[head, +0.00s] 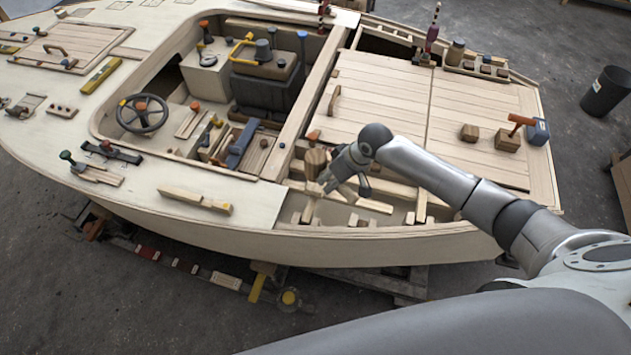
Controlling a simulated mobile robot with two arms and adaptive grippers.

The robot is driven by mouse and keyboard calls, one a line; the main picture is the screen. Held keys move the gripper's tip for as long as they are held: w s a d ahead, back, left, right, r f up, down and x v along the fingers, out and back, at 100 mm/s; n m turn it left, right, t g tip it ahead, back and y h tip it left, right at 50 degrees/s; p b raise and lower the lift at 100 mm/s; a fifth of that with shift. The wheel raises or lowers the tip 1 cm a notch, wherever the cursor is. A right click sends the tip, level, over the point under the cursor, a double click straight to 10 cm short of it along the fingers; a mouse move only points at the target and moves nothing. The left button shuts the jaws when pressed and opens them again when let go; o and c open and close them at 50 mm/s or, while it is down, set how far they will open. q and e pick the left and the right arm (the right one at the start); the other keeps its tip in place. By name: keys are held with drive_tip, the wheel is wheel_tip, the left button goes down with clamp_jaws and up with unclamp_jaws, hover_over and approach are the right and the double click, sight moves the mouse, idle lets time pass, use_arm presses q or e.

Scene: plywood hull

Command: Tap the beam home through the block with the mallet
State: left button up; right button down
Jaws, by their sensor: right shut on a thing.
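My right gripper (325,184) is over the open well near the hull's near edge. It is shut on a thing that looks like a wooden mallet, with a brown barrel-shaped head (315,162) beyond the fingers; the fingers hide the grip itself. A pale wooden stick (308,211) shows just below the gripper; I cannot tell if it is the handle. Pale bars (375,205) lie in the well beside the gripper. I cannot tell which is the beam or its block. My left gripper is not in view.
The cockpit with a steering wheel (142,114) is on the left. A dark bin (605,92) stands on the floor at right.

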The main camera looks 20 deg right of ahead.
drive_tip(key=shift+r, duration=0.1)
idle(0.3)
drive_tip(key=shift+f, duration=0.25)
wheel_tip(320, 180, down, 5)
drive_tip(key=b, duration=0.3)
wheel_tip(320, 180, up, 5)
drive_tip(key=p, duration=0.5)
drive_tip(key=shift+r, duration=0.1)
